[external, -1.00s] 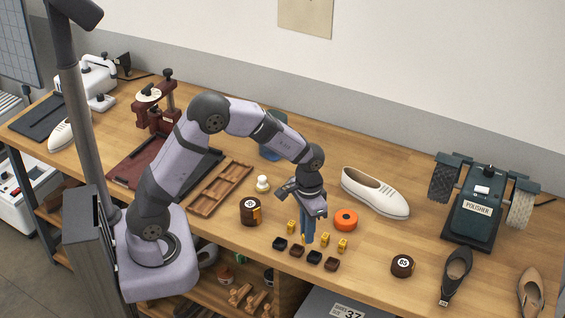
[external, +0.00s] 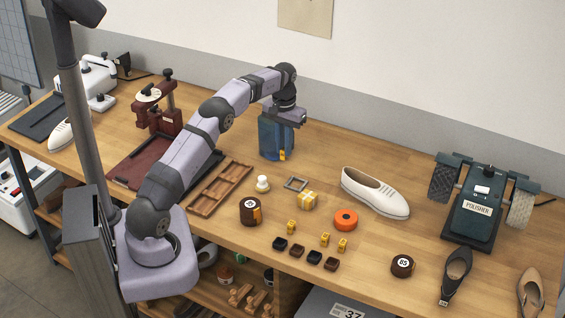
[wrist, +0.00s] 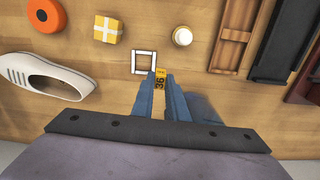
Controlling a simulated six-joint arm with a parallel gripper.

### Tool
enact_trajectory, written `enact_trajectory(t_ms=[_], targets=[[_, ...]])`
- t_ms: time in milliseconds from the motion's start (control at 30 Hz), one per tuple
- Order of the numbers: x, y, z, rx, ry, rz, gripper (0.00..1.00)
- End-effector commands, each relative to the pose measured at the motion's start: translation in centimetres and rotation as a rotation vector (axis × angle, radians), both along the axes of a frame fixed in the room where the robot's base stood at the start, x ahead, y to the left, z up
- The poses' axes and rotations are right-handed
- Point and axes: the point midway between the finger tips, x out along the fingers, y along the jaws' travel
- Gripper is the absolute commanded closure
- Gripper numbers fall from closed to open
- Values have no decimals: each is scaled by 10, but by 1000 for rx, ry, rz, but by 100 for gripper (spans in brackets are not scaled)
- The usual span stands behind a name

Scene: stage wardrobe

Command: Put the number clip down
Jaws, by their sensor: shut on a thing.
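The number clip (wrist: 160,80) is yellow with a black "36" and sits between my gripper's blue fingertips (wrist: 160,82) in the wrist view. In the external view the clip (external: 282,155) shows as a small yellow piece at the lower end of my gripper (external: 281,148), which points down at the back of the bench. My gripper is shut on the clip. A small square frame (external: 296,184) lies on the bench nearby; in the wrist view the frame (wrist: 144,62) is just ahead and left of the fingertips. I cannot tell whether the clip touches the bench.
A dark blue rounded object (wrist: 203,107) is close beside my fingers, partly hidden. A yellow block with white bands (external: 307,200), a white knob (external: 262,184) and an orange ring (external: 345,219) stand nearby. A white shoe (external: 375,192) is to the right. Several small clips lie in front.

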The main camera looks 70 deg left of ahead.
Motion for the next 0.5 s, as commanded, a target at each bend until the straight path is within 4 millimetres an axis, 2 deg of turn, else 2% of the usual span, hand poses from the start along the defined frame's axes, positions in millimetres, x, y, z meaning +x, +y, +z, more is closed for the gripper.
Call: enact_trajectory(t_ms=[33,200,367,500], targets=[[-4,9,0,1,-1,17,100],[-11,21,3,1,-1,44,100],[-13,23,2,-1,1,48,100],[-13,23,-9,-3,3,47,100]])
